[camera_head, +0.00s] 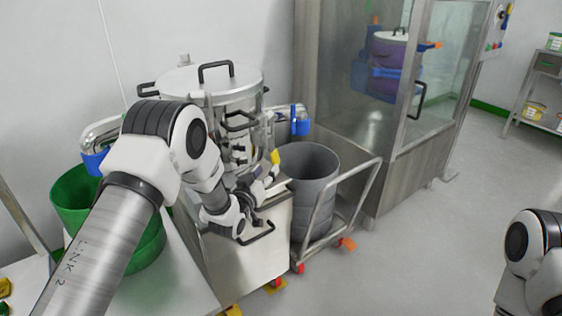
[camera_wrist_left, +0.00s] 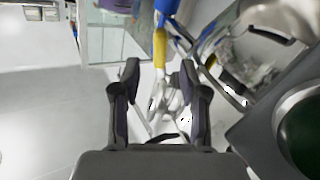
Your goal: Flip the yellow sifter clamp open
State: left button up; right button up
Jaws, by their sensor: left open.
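The yellow sifter clamp (camera_head: 275,157) shows as a small yellow piece on the front right of the steel sifter (camera_head: 212,85). In the left wrist view the yellow clamp (camera_wrist_left: 160,46) is upright, just ahead of my fingertips and lined up with the gap between them. My left gripper (camera_head: 264,182) reaches in from the left and is close to the clamp; its open fingers show in the wrist view (camera_wrist_left: 160,72). Nothing is held between them. I cannot tell whether a finger touches the clamp. My right arm shows at the lower right; its gripper is out of frame.
A grey bin (camera_head: 312,185) stands on a wheeled cart with a rail (camera_head: 335,210), just right of the sifter. A green bin (camera_head: 75,190) is at left. A glass-fronted steel cabinet (camera_head: 350,140) stands behind. The floor at right is clear.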

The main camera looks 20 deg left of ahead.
aim_at(273, 160)
pick_arm(q)
jog(key=shift+w+r, duration=0.15)
jog(key=shift+w, duration=0.25)
jog(key=w, duration=0.4)
jog(key=w+b, duration=0.1)
jog(key=w, duration=0.2)
jog(key=shift+d, duration=0.35)
grip_shut()
